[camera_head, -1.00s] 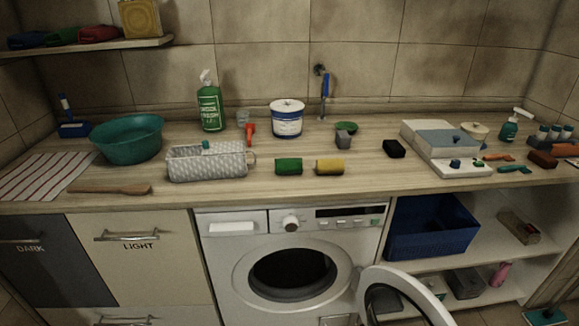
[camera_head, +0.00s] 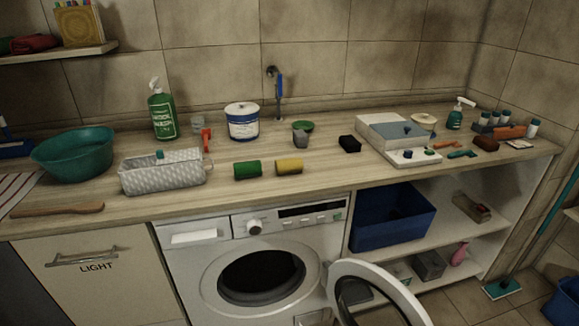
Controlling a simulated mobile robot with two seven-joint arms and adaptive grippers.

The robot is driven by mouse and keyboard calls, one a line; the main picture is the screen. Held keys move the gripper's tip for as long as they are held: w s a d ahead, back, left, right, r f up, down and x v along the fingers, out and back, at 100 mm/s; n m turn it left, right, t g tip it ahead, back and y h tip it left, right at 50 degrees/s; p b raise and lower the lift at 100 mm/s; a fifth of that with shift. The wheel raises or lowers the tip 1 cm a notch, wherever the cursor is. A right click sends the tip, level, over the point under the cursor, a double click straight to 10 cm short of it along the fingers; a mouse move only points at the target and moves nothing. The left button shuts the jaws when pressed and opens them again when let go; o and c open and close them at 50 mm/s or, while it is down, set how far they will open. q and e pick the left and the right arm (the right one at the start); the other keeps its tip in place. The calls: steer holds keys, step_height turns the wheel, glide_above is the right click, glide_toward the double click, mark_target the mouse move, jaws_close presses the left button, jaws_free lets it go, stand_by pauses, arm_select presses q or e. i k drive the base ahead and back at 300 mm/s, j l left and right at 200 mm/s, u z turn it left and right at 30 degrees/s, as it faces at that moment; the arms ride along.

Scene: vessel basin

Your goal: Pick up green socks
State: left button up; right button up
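A green rolled bundle (camera_head: 248,170), which looks like the green socks, lies on the wooden counter (camera_head: 330,160) above the washing machine. A yellow rolled bundle (camera_head: 289,166) lies just to its right, with a narrow gap between them. A grey-white woven basket (camera_head: 162,174) stands to the left of the green bundle. Neither of my grippers shows in the head view.
The washing machine (camera_head: 212,262) below has its round door (camera_head: 376,294) swung open. A teal basin (camera_head: 73,155), green spray bottle (camera_head: 162,113), white-and-blue tub (camera_head: 243,121) and black block (camera_head: 349,144) stand on the counter. Counter in front of the bundles is clear.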

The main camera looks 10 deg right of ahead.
mark_target(252, 168)
steer(key=i+j+z, duration=0.1)
steer(key=j, duration=0.2)
steer(key=i+j, duration=0.2)
steer(key=i+j+z, duration=0.15)
steer(key=j, duration=0.25)
steer(key=i+j, duration=0.15)
steer(key=j, duration=0.15)
steer(key=z, duration=0.05)
